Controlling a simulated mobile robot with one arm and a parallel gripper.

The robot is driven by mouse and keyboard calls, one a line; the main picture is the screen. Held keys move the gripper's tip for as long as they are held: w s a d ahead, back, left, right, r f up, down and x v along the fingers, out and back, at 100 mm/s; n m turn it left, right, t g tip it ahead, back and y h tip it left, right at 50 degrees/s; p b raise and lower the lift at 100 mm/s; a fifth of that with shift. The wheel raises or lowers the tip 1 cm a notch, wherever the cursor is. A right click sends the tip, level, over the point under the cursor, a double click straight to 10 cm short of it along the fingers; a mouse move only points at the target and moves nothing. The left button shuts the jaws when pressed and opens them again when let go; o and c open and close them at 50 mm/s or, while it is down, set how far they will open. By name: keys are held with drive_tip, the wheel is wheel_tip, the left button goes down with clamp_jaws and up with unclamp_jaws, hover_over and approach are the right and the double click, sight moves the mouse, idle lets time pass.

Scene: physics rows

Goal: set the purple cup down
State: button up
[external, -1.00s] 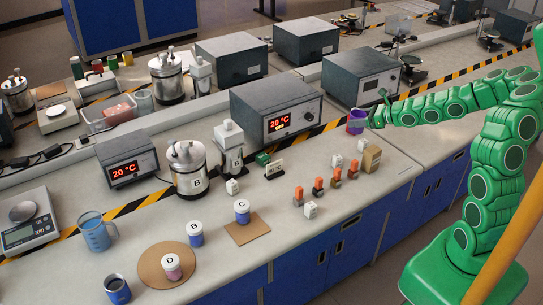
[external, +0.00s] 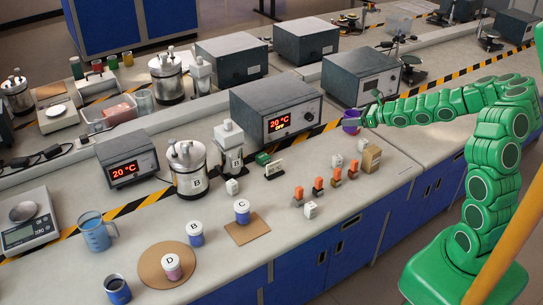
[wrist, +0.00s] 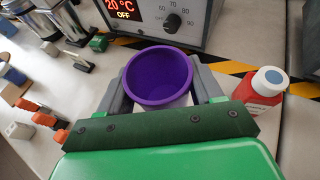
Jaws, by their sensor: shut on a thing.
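The purple cup (external: 351,121) is at the end of my green arm, over the bench to the right of the heater box. In the wrist view the cup (wrist: 159,78) is upright and looks empty. My gripper (wrist: 161,85) has a grey finger on each side of it and is shut on it. In the external view my gripper (external: 360,119) is small and partly hidden by the cup and arm. I cannot tell whether the cup's base touches the bench.
A grey heater box (external: 276,107) with a 20 °C display stands behind and left of the cup. A red bottle with a blue-topped white cap (wrist: 262,90) stands close on the right. Orange-topped blocks (external: 318,187) and a cardboard box (external: 371,158) stand nearer the bench edge.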

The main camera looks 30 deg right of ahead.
drive_tip(key=shift+w+d+f, duration=0.2)
drive_tip(key=shift+w+f, duration=1.1)
drive_tip(key=shift+w, duration=0.2)
drive_tip(key=shift+w+d+f, duration=0.15)
drive_tip(key=shift+w+f, duration=1.2)
drive_tip(key=shift+w, duration=0.2)
drive_tip(key=shift+w+d+f, duration=0.2)
drive_tip(key=shift+w+f, duration=1.1)
drive_tip(key=shift+w, duration=0.2)
drive_tip(key=shift+f, duration=1.55)
drive_tip(key=shift+f, duration=0.15)
drive_tip(key=o, duration=1.1)
drive_tip(key=shift+c, duration=0.2)
